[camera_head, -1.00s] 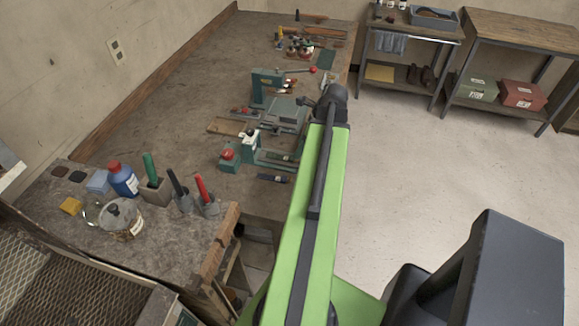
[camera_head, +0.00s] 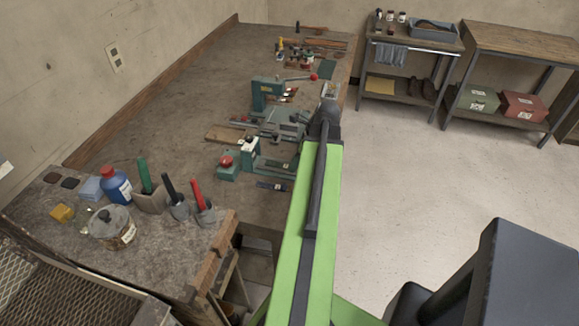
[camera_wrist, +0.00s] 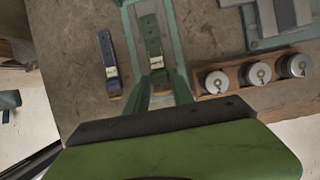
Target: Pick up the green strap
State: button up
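The green strap (camera_wrist: 152,42) lies lengthwise between the two teal rails of a machine (camera_wrist: 175,60) on the bench, in the upper middle of the wrist view. It has a pale label and a yellowish lower end. A dark blue strap (camera_wrist: 108,62) lies apart on the bench to its left; it also shows in the head view (camera_head: 272,186). My gripper's green and black body (camera_wrist: 165,140) fills the bottom of the wrist view, below the green strap's near end. In the head view my green arm reaches toward the machines.
A wooden rack (camera_wrist: 250,88) with several metal bobbins stands right of the rails. Another teal machine (camera_head: 268,95) with a red-knobbed lever stands farther back. Jars, a blue bottle (camera_head: 116,184) and tools occupy the near bench end. Open floor (camera_head: 410,180) lies to the right.

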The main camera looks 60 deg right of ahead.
grip_shut()
jog(key=shift+r, duration=0.1)
